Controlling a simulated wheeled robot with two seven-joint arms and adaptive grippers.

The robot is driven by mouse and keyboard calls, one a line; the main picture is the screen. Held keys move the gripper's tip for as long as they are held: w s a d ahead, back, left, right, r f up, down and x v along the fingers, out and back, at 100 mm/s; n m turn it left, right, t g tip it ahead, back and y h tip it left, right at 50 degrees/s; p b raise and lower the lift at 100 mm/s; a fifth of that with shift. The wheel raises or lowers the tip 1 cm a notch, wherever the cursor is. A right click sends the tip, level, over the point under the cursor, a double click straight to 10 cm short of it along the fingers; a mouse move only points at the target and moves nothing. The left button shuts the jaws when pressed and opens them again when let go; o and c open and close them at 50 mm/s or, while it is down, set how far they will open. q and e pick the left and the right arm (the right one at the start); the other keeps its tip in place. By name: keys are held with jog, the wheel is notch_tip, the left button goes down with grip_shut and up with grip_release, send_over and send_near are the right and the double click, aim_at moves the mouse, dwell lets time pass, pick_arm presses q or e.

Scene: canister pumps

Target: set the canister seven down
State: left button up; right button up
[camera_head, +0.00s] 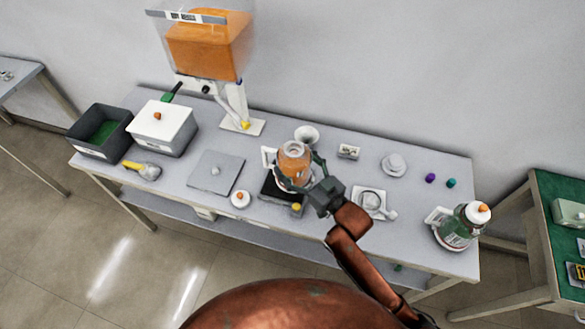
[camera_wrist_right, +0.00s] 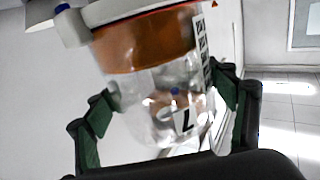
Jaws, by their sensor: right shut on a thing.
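Canister seven (camera_head: 293,158) is a clear jar with orange contents and a pale open-looking top. My right gripper (camera_head: 306,179) is shut on it, with a finger on each side. In the right wrist view the canister (camera_wrist_right: 150,50) fills the middle, with a "7" label low on its clear wall, between the green pads of the gripper (camera_wrist_right: 165,115). In the head view the canister overlaps a black plate (camera_head: 272,190) with a yellow knob; I cannot tell whether its base touches anything. My left gripper is not in view.
A white lid with an orange knob (camera_head: 240,199) lies left of the black plate. A grey plate (camera_head: 204,181) is farther left. A white bowl (camera_head: 307,134) stands just behind the canister. Another canister (camera_head: 455,231) stands at the right end of the table (camera_head: 335,240).

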aim_at(306, 181)
jog(key=shift+w+a+f, duration=0.15)
jog(key=shift+w+f, duration=0.15)
jog(key=shift+w+a+f+b, duration=0.1)
jog(key=shift+f+b, duration=0.15)
jog(key=shift+f, duration=0.35)
jog(key=shift+w+d+f+b, duration=0.1)
jog(key=shift+f+b, duration=0.1)
jog(key=shift+f, duration=0.45)
jog(key=shift+w+a+f+b, duration=0.1)
jog(key=shift+f+b, duration=0.15)
jog(key=shift+f, duration=0.35)
jog(key=shift+f, duration=0.1)
jog(key=o, duration=1.8)
jog(key=shift+f, duration=0.15)
jog(key=shift+c, duration=0.2)
jog(key=shift+r, duration=0.25)
jog(key=p+v, duration=0.1)
jog(key=v, duration=1.1)
